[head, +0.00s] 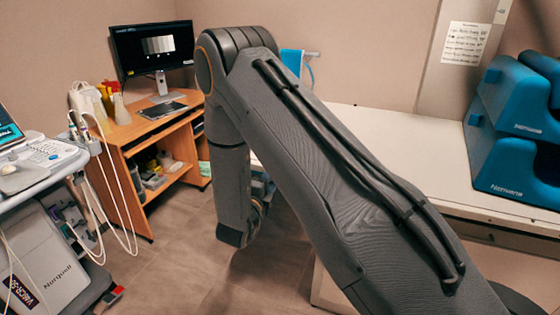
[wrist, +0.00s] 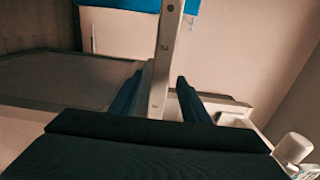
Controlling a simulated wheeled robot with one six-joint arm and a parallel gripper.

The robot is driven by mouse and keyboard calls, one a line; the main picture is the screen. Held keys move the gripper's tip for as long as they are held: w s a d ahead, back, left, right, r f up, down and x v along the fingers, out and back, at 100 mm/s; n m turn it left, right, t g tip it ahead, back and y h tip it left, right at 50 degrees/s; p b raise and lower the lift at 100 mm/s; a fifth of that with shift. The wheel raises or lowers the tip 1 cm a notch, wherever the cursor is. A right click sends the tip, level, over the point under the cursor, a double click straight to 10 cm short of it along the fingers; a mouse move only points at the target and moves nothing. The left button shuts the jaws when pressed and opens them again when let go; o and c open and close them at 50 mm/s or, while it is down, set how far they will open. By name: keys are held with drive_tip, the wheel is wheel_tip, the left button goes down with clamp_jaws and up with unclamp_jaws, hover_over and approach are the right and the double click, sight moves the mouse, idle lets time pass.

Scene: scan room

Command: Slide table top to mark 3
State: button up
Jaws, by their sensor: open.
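The white table top (head: 390,135) runs across the right of the head view, partly hidden behind my arm. In the wrist view, the two dark fingers of my gripper (wrist: 160,88) are apart. My fingertips are not clear in the head view. I cannot make out a mark 3 in either view.
Blue foam blocks (head: 515,130) stand on the table's right end. A wooden desk (head: 150,140) with a monitor (head: 152,48) stands at the back left. An ultrasound cart (head: 45,225) is at the left edge. Bare floor (head: 185,265) lies between cart and table.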

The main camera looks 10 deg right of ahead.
drive_tip(key=p+x, duration=0.1)
drive_tip(key=x, duration=0.6)
drive_tip(key=shift+w+d+p, duration=0.15)
drive_tip(key=shift+w+p, duration=0.05)
drive_tip(key=shift+p, duration=0.1)
drive_tip(key=shift+c, duration=0.2)
drive_tip(key=shift+s, duration=0.1)
clamp_jaws()
